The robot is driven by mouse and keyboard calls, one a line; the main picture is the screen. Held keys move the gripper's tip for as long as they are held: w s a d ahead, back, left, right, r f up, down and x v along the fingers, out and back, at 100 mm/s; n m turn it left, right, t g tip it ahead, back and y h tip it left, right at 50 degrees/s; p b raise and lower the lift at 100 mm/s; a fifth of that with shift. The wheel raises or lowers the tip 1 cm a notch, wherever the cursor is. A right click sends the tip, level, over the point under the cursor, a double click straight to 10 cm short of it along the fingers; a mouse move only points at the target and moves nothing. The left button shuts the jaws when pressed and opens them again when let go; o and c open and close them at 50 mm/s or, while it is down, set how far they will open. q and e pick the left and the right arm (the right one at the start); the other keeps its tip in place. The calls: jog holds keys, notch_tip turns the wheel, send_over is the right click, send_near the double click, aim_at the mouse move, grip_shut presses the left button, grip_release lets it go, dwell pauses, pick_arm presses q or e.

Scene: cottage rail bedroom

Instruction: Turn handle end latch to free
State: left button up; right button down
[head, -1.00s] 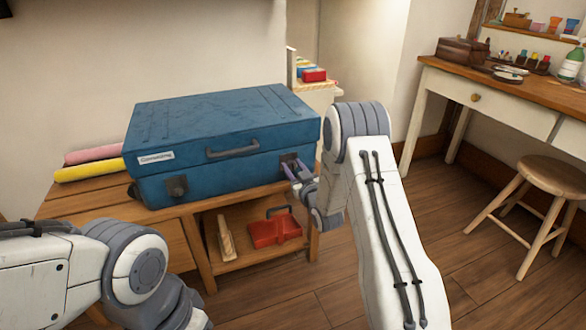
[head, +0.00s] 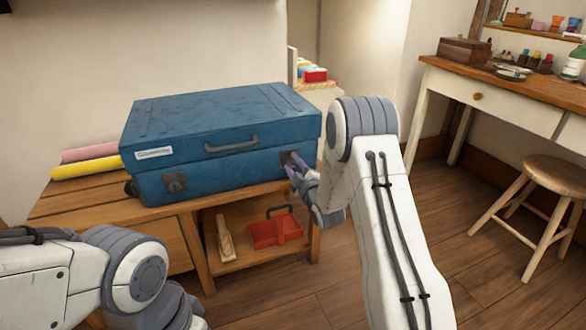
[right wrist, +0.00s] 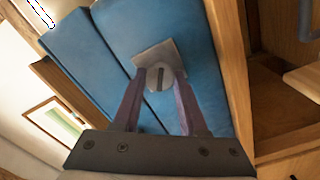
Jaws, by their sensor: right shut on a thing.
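A blue case (head: 215,150) with a grey handle (head: 231,145) lies shut on a wooden bench. One latch (head: 174,182) is on the front at the left. The other latch, a square grey plate with a round slotted knob (right wrist: 160,77), is at the right end of the front. My right gripper (head: 295,163) is at that right latch. In the right wrist view its two fingers (right wrist: 159,82) are shut on the knob's sides. The knob's slot runs nearly along the fingers. My left arm shows at lower left; its gripper is out of view.
A desk (head: 500,89) and stool (head: 545,174) stand right, with open floor between.

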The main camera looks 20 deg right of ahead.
jog(key=n+b, duration=0.2)
jog(key=n, duration=0.4)
jog(key=shift+f+b, duration=0.2)
jog(key=shift+b, duration=0.1)
dwell(0.4)
jog(key=shift+c, duration=2.4)
grip_release()
jog(key=s+p, duration=0.2)
jog(key=s, duration=0.8)
jog(key=shift+s+d, duration=0.15)
jog(key=shift+s, duration=0.15)
